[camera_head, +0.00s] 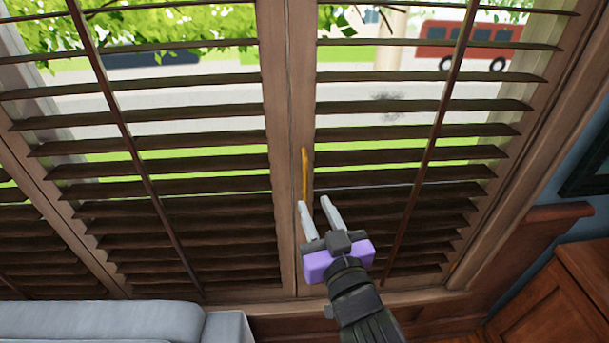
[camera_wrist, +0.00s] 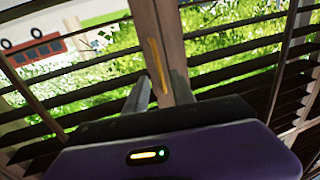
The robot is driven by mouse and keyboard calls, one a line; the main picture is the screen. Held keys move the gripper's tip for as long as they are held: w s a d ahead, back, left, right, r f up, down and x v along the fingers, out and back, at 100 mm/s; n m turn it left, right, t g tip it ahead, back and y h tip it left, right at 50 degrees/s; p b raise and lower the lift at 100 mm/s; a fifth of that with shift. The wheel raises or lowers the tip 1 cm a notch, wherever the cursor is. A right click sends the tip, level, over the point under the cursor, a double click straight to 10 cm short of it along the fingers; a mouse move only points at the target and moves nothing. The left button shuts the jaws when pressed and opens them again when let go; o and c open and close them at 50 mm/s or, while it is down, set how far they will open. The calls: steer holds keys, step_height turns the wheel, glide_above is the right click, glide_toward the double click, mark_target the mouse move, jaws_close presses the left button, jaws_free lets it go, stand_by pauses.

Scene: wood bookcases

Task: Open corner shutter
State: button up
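The corner shutter (camera_head: 415,157) is a dark wood louvred panel at the right of the head view, standing in line with the panel to its left. A thin yellow handle (camera_head: 305,175) runs upright on the frame post where the two panels meet. The handle also shows in the wrist view (camera_wrist: 158,65), slightly tilted. My gripper (camera_head: 314,203) is open, with two grey fingers pointing up at the post. In the wrist view its fingers (camera_wrist: 158,90) lie on either side of the handle's lower end. Whether they touch it cannot be told.
Another louvred shutter (camera_head: 180,155) fills the left. A grey sofa (camera_head: 100,322) stands at the lower left. A wooden cabinet (camera_head: 560,290) and a dark picture frame (camera_head: 590,165) are at the right. A wooden sill (camera_head: 420,297) runs below the shutters.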

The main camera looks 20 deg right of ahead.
mark_target(306, 183)
steer(key=w, duration=0.2)
steer(key=w+p, duration=0.1)
steer(key=w, duration=0.2)
steer(key=w+d+p, duration=0.1)
steer(key=w, duration=0.2)
steer(key=shift+r, duration=0.25)
steer(key=shift+c, duration=0.2)
jaws_close()
stand_by(1.0)
